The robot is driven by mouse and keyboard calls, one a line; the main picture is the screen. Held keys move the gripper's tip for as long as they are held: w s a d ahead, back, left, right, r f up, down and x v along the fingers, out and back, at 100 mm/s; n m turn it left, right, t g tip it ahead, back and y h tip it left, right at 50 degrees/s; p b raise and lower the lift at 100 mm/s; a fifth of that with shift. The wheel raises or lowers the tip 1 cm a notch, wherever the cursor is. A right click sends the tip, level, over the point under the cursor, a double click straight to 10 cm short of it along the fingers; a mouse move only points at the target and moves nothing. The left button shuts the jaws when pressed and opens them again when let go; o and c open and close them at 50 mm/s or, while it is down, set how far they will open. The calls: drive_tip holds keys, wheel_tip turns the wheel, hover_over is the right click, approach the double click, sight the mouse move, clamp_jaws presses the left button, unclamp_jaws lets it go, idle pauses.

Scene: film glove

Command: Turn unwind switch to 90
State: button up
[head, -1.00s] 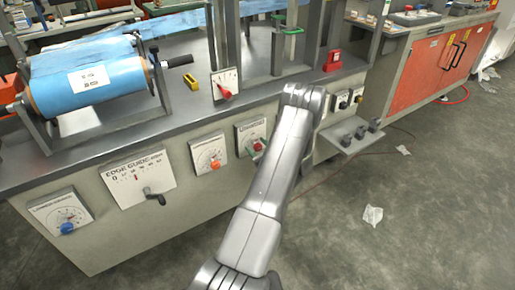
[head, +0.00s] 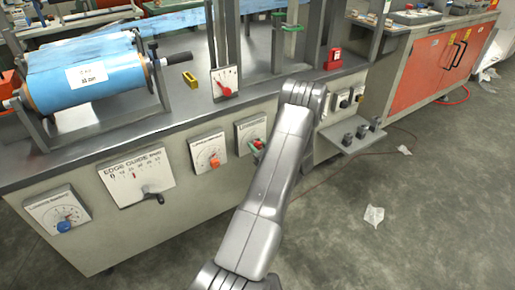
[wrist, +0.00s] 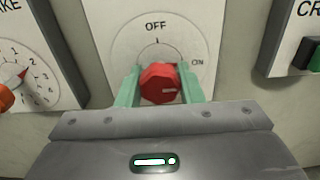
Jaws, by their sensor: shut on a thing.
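The unwind switch is a red faceted knob (wrist: 158,83) on a white round dial plate (wrist: 157,45) marked OFF at the top and ON at the right. A pale mark on the knob lies right of its centre, roughly level. My gripper (wrist: 159,90) has its two green fingers on the left and right sides of the knob, shut on it. In the head view the switch plate (head: 246,127) is on the cabinet front, partly hidden behind my arm, and the gripper (head: 257,150) shows only in part.
Left of the switch is a dial with an orange knob (head: 214,162), then the edge guide plate (head: 137,177) with its dark lever. Open floor lies in front.

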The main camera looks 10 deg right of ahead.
drive_tip(key=o, duration=1)
drive_tip(key=shift+c, duration=0.2)
drive_tip(key=shift+s, duration=0.1)
drive_tip(key=p+v, duration=0.2)
drive_tip(key=v, duration=1.1)
drive_tip(key=shift+s, duration=0.3)
drive_tip(key=b+x, duration=0.2)
drive_tip(key=x, duration=1.1)
drive_tip(key=shift+w, duration=0.45)
